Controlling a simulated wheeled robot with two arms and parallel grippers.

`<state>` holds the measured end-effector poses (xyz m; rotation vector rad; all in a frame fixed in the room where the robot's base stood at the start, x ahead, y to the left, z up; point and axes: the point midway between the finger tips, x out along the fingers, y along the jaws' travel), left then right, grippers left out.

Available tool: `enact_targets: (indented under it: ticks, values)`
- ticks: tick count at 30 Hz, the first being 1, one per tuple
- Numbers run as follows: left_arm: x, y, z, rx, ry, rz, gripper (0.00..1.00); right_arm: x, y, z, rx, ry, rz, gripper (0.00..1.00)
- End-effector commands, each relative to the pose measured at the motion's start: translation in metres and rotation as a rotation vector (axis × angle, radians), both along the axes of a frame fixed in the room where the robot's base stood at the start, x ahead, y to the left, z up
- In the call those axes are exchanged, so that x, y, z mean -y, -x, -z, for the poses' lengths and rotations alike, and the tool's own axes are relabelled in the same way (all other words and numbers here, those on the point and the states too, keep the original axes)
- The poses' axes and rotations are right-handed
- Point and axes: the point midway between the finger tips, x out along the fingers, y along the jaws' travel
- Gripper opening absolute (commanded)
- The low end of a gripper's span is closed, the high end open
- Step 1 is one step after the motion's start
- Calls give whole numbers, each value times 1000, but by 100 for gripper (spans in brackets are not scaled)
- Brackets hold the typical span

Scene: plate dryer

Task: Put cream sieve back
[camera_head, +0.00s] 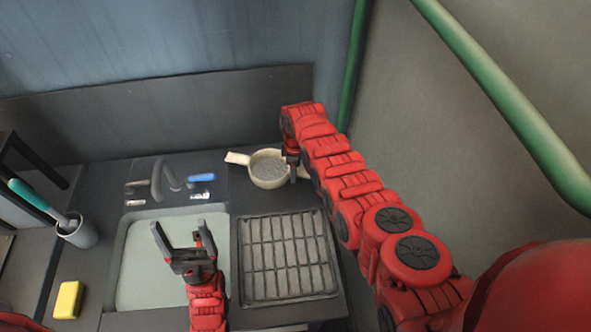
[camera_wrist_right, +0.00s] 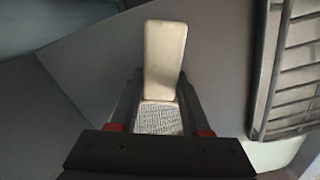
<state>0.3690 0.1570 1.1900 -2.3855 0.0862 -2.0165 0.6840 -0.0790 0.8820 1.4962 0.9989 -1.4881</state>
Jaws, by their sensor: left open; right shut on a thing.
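The cream sieve (camera_head: 267,170) is at the back of the counter, behind the drying rack, with its handle pointing left and its grey mesh facing up. My right gripper (camera_head: 295,165) is at the sieve's right side and is shut on it. The right wrist view shows a cream part of the sieve (camera_wrist_right: 165,55) and some mesh between the fingers (camera_wrist_right: 160,105). I cannot tell whether the sieve touches the counter. My left gripper (camera_head: 182,240) is open and empty above the sink.
The sink (camera_head: 135,265) is at front left, beside a dark drying rack (camera_head: 288,258). A faucet (camera_head: 165,178) and a blue-handled item (camera_head: 201,178) are behind the sink. A cup with a brush (camera_head: 78,232) and a yellow sponge (camera_head: 67,299) are at left. A wall and green pipe stand right.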

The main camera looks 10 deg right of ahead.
Motion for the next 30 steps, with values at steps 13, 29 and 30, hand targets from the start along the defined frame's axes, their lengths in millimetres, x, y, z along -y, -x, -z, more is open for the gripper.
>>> enact_targets:
  ticks: [13, 29, 30]
  values:
    - [0, 0, 2, 0, 0, 0, 82, 0, 0, 2, 0, 0, 0, 65]
    - [0, 0, 0, 0, 0, 0, 82, 0, -1, -4, 1, 0, -1, 77]
    - [0, 0, 0, 0, 0, 0, 82, 0, -1, -7, 1, 0, -1, 77]
